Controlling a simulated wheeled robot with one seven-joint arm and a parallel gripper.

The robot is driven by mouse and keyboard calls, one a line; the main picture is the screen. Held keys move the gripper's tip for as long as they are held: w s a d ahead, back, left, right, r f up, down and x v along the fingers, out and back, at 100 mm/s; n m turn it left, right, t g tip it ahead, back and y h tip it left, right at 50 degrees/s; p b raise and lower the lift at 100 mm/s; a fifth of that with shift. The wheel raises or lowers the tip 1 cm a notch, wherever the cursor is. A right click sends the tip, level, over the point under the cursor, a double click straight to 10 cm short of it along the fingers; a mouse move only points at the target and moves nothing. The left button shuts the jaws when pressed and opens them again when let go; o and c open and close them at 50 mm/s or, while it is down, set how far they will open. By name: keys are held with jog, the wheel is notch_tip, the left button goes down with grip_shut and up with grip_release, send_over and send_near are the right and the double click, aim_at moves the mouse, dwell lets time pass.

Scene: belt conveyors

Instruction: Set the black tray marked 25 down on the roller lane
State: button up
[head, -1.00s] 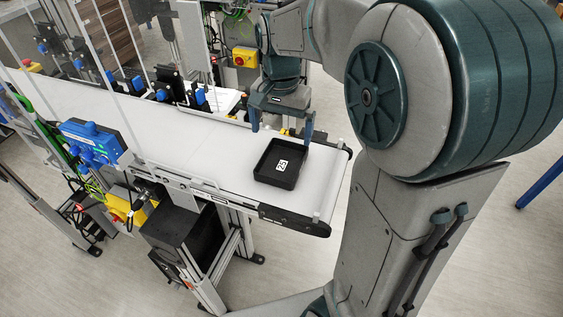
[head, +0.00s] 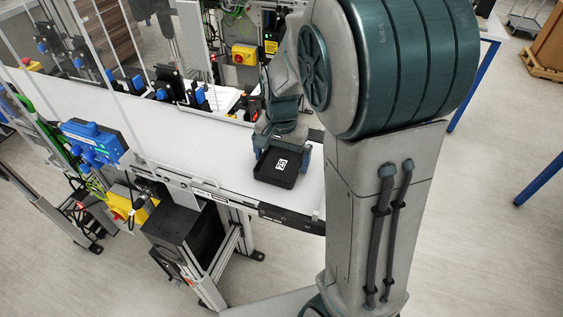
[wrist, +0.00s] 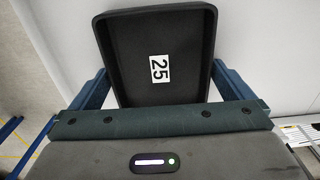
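In the wrist view the tray (wrist: 150,88) fills the upper middle, between my two fingers. My gripper (head: 282,158) is low over the tray, with one finger at each side. In the wrist view the fingers of my gripper (wrist: 160,72) lie close along both tray sides; whether they press on it is unclear. I cannot make out a separate roller lane.
The white belt (head: 200,145) runs from upper left to the tray. A blue control box (head: 92,142) stands at its near edge, and clear upright panels rise behind it. A yellow box with a red button (head: 244,55) is behind. Open floor lies to the right.

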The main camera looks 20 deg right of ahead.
aim_at(285, 166)
jog(key=c, duration=0.8)
jog(key=shift+o, duration=0.2)
jog(key=shift+r, duration=0.45)
jog(key=r, duration=0.2)
jog(key=r+b, duration=0.1)
jog(key=shift+s+d+r, duration=0.3)
jog(key=shift+d+r, duration=0.05)
jog(key=s+d+r+b, duration=0.1)
jog(key=s+d+r, duration=0.5)
jog(key=s+d, duration=0.1)
jog(key=shift+s+r, duration=0.2)
jog(key=shift+s, duration=0.45)
